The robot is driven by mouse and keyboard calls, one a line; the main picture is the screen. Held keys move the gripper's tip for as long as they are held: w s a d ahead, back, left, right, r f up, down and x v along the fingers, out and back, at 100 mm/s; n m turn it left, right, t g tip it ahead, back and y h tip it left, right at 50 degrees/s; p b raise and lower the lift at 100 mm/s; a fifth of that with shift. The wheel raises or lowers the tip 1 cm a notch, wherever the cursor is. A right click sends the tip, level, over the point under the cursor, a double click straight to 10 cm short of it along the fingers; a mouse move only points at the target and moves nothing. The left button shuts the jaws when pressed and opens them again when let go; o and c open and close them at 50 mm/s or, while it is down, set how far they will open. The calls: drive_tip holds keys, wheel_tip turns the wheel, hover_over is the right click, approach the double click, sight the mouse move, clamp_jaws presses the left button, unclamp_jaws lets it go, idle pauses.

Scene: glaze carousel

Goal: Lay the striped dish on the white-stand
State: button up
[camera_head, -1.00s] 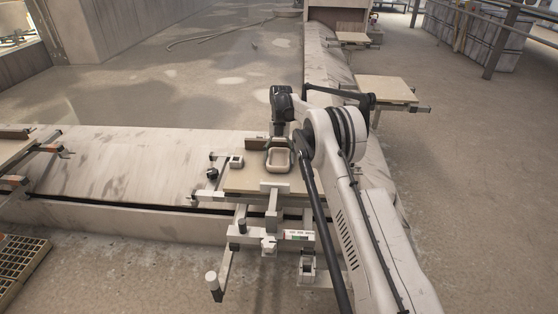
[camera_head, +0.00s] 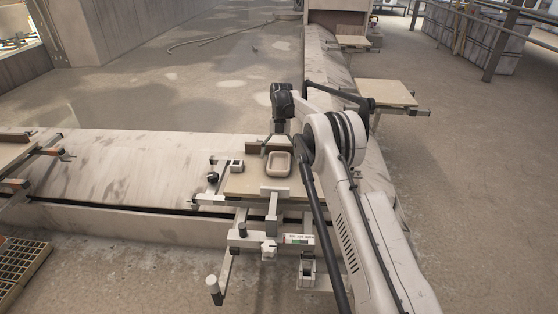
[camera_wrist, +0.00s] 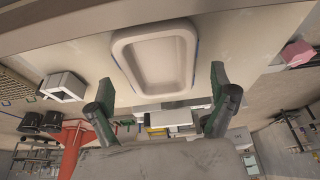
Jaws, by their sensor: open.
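A cream rectangular dish (camera_head: 278,164) with rounded corners sits upright on a beige board (camera_head: 240,187). It also shows in the wrist view (camera_wrist: 155,58), with a thin blue line along its right edge. My gripper (camera_head: 275,139) is just behind the dish in the head view. In the wrist view my gripper (camera_wrist: 160,92) is open, its green-padded fingers apart at the dish's near end, with nothing between the tips. A white flat piece (camera_head: 273,190) lies at the board's front edge, by the dish. I cannot tell whether this is the white-stand, or what lies under the dish.
A small square white box (camera_head: 237,166) and a dark round knob (camera_head: 213,176) are left of the dish. A brown block (camera_head: 256,147) stands behind it. Another board (camera_head: 388,92) is at the back right. The pale rail deck (camera_head: 120,165) at left is bare.

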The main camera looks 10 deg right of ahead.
sight(280, 160)
drive_tip(key=p+v, duration=0.1)
drive_tip(key=v, duration=0.3)
drive_tip(key=shift+w+r, duration=0.15)
drive_tip(key=shift+r, duration=0.15)
drive_tip(key=shift+w+r, duration=0.1)
drive_tip(key=shift+r, duration=0.5)
drive_tip(key=s+r+m+t, duration=0.2)
drive_tip(key=s+r+m, duration=0.35)
drive_tip(key=r, duration=0.55)
drive_tip(key=s+r+m+t, duration=0.2)
drive_tip(key=s+r+m, duration=0.35)
drive_tip(key=r, duration=0.55)
drive_tip(key=s+r+m+t, duration=0.1)
drive_tip(key=s+r+m, duration=0.25)
drive_tip(key=s, duration=0.45)
drive_tip(key=s+r+m+t, duration=0.2)
drive_tip(key=s+r+m, duration=0.1)
drive_tip(key=s+m, duration=0.3)
drive_tip(key=s+f+m+t, duration=0.1)
drive_tip(key=s+f+m, duration=0.2)
drive_tip(key=s, duration=0.6)
drive_tip(key=s+f+m+t, duration=0.2)
drive_tip(key=s+m, duration=0.3)
drive_tip(key=s, duration=0.4)
drive_tip(key=s+f+m+t+h, duration=0.1)
drive_tip(key=s+f+m, duration=0.3)
drive_tip(key=s, duration=0.4)
drive_tip(key=shift+s, duration=0.4)
